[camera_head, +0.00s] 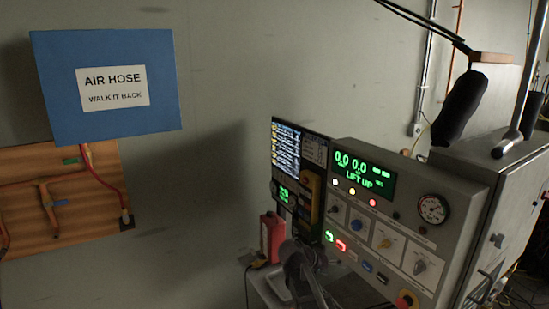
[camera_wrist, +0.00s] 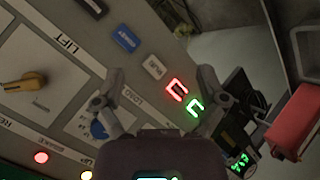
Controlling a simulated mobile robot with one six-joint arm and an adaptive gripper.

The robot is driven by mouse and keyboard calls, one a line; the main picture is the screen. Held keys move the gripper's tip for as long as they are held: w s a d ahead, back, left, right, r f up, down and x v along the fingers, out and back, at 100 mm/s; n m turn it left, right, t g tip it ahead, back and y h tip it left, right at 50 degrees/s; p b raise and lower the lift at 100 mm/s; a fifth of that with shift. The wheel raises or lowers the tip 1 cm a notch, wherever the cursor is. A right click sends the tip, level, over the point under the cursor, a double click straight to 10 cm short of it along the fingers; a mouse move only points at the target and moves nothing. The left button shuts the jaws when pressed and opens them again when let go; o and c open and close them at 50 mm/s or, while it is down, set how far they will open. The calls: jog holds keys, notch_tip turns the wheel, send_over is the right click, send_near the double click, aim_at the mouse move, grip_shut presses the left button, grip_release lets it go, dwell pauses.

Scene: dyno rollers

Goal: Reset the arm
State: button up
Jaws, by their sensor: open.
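My gripper (camera_wrist: 157,92) is open and empty in the wrist view, its two fingers spread in front of the grey control panel (camera_wrist: 75,75). Lit red and green marks (camera_wrist: 176,92) show between the fingers, close to the right one. In the head view my gripper (camera_head: 297,262) is a dark, partly unclear shape at the lower left edge of the control panel (camera_head: 452,243). Whether the fingers touch the panel cannot be told. The panel's green display (camera_head: 364,173) reads "LIFT UP".
A yellow knob (camera_wrist: 25,82) and a blue button (camera_wrist: 125,38) stick out of the panel. A red box (camera_head: 272,237) stands left of the panel. A blue "AIR HOSE" sign (camera_head: 108,120) hangs on the wall over a wooden board (camera_head: 30,160). The wall between is clear.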

jog(key=s+a+f+n+g+y, duration=0.1)
jog(key=s+f+y, duration=0.3)
jog(key=s, duration=0.4)
jog(key=s+a+f+n+g+y, duration=0.1)
jog(key=s+f+g+y, duration=0.1)
jog(key=s+y, duration=0.4)
jog(key=s+f, duration=0.1)
jog(key=s, duration=0.2)
jog(key=shift+f+n+g, duration=0.3)
jog(key=shift+f, duration=0.05)
